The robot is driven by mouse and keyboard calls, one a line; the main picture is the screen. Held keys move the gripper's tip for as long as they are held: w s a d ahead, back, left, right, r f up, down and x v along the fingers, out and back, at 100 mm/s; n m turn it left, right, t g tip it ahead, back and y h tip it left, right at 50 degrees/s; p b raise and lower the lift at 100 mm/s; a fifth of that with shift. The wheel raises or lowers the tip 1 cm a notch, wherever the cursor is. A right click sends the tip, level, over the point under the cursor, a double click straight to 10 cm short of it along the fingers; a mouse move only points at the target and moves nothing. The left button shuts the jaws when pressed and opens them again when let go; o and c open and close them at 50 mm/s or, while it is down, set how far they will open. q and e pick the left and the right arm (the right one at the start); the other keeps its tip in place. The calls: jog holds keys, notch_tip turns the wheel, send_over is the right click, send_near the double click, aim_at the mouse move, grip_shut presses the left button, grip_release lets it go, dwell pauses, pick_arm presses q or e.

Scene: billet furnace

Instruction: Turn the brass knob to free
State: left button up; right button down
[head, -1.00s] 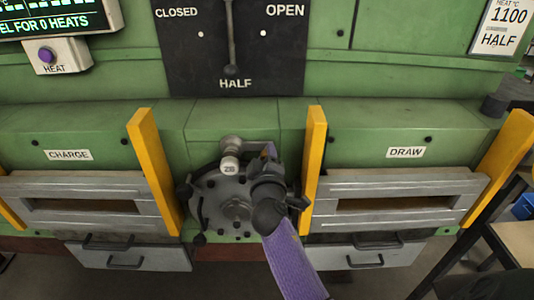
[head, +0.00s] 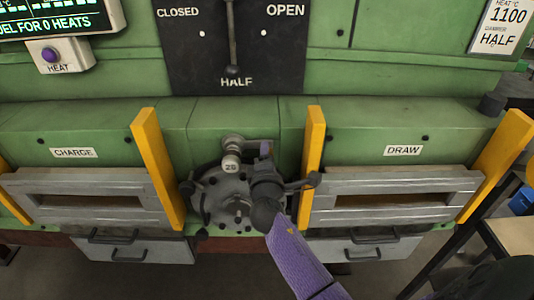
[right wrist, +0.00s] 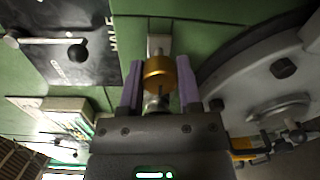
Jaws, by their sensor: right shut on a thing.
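The brass knob (right wrist: 158,72) shows in the right wrist view as a short gold cylinder on a thin metal stem. It sits between the two purple fingers of my right gripper (right wrist: 160,88), which is shut on it. In the head view my right gripper (head: 265,158) is at the upper right of the round grey hub (head: 222,208), and its wrist hides the knob there. I cannot read the knob's setting. My left gripper is not in view.
A black panel (head: 190,65) above marks CLOSED, OPEN and HALF; its lever (head: 231,50) hangs at HALF. Yellow posts (head: 157,170) and (head: 312,165) flank the hub. CHARGE (head: 75,153) and DRAW (head: 403,150) doors stand either side. A small numbered tag (head: 231,164) is left of my gripper.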

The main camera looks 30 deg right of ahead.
jog(key=shift+f, duration=0.1)
dwell(0.5)
jog(key=shift+c, duration=1.4)
grip_release()
jog(key=v, duration=1)
